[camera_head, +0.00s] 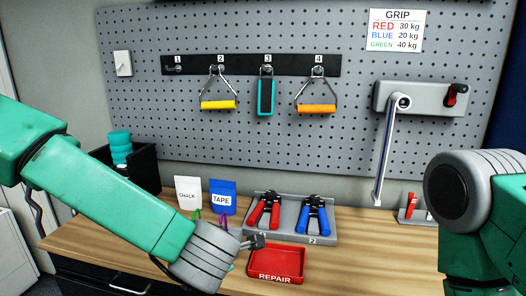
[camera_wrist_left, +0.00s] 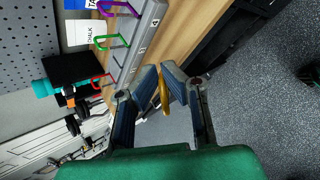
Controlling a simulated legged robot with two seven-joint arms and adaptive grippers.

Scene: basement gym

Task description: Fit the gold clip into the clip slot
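The gold clip (camera_wrist_left: 164,94) is between the two fingers of my left gripper (camera_wrist_left: 162,78) in the left wrist view. The fingers close on it from both sides, in front of the bench edge. A grey clip rack (camera_wrist_left: 134,55) runs along the bench to the upper left, apart from the gold clip. It bears a purple clip (camera_wrist_left: 118,9), a green clip (camera_wrist_left: 110,40) and a red clip (camera_wrist_left: 100,81). I cannot make out the empty slot clearly. In the head view my left forearm and wrist hide most of the rack and the gold clip. My right gripper is out of frame.
A red REPAIR tray (camera_head: 274,264) and a grey holder (camera_head: 284,236) with red and blue hand grippers stand right of my left wrist. CHALK (camera_head: 188,193) and TAPE (camera_head: 222,197) pouches stand behind it.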

